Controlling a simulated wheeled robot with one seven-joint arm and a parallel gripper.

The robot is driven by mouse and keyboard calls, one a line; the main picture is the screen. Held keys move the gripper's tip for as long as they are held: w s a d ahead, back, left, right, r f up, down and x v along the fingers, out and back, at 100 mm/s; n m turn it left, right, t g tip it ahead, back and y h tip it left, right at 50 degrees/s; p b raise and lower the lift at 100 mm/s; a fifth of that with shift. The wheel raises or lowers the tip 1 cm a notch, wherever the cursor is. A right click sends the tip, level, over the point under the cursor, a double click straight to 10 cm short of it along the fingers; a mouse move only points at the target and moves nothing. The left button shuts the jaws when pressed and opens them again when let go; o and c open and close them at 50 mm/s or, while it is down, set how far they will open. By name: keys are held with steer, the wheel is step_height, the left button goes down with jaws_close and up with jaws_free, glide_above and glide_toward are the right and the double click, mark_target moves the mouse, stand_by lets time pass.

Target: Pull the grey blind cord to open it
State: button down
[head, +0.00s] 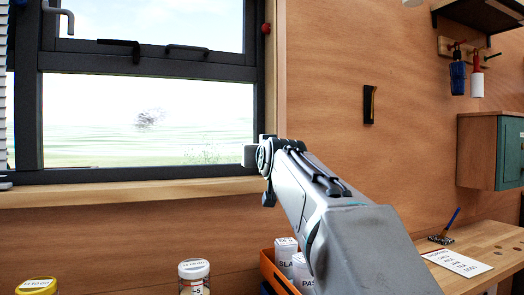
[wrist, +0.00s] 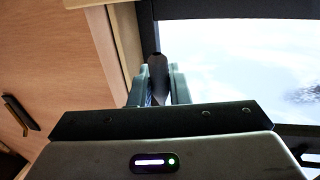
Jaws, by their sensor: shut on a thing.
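My gripper (head: 256,153) is at the lower right corner of the window, in front of its dark frame. In the wrist view my gripper (wrist: 158,88) has its two fingers close together, shut on a dark grey piece (wrist: 157,72) that looks like the end of the grey blind cord. Most of this piece is hidden between the fingers, and no line above it can be made out in the head view. A white slatted blind (head: 3,100) shows only at the left edge of the head view.
The dark-framed window (head: 150,68) has a wooden sill (head: 130,191) below. A wooden bench (head: 490,252) and green cabinet (head: 482,152) are on the right.

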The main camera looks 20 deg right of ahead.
steer(key=shift+f+b, duration=1.05)
steer(key=shift+f, duration=0.8)
steer(key=c, duration=1.4)
jaws_free()
steer(key=shift+c, duration=0.2)
